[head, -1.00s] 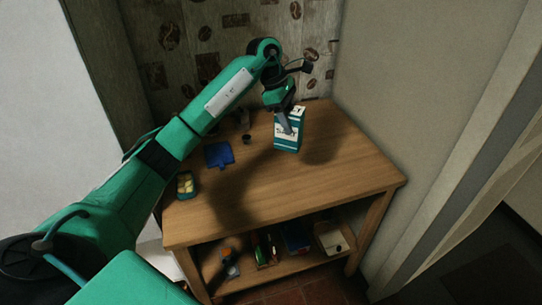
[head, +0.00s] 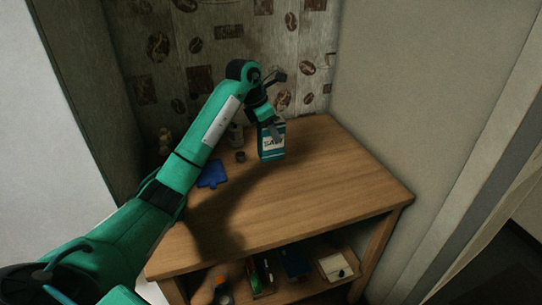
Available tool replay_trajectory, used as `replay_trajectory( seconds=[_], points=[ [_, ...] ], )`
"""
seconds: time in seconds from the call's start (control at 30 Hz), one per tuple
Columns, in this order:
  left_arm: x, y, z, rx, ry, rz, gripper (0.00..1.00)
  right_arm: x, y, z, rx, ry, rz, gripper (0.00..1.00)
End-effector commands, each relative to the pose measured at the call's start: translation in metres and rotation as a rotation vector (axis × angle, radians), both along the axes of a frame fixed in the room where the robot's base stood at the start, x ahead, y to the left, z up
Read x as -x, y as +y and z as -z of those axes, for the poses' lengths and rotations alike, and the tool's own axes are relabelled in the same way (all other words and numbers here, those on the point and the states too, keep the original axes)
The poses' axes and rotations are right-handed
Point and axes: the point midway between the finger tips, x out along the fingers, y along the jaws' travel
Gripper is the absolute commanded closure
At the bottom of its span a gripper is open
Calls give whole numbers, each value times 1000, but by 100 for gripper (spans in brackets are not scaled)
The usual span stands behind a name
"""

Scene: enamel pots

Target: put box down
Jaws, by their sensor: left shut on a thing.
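The box (head: 273,146) is a teal and white carton with dark lettering on its front. It is roughly upright at the back of the wooden table (head: 320,170), right of the small items there. My left gripper (head: 275,131) is at the top of the box and shut on it. The gripper hides part of the box's top. I cannot tell whether the bottom of the box touches the table. My right gripper does not show.
A blue board (head: 211,175) and a small dark cup (head: 240,156) lie left of the box. The table's right side is clear, up to the wall. A lower shelf holds a blue item (head: 295,262) and a whitish box (head: 335,267).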

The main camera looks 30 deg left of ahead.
Motion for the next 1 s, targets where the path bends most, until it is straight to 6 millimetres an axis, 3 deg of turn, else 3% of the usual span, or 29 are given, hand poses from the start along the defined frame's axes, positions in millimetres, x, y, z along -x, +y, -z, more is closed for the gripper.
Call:
replay_trajectory(
  seconds=[0.1, 0.2, 0.47, 0.67, 1.0],
  points=[
    [0, -1, 28, 3, 2, 2, 88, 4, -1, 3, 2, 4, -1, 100],
    [0, 0, 43, 2, 0, -1, 88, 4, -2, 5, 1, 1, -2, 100],
    [0, -1, 62, 1, 0, 0, 88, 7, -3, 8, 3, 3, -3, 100],
    [0, -1, 91, 2, 0, 1, 88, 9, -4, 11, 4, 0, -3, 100],
    [0, 0, 96, -1, -2, 0, 88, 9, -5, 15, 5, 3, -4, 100]
  ],
)
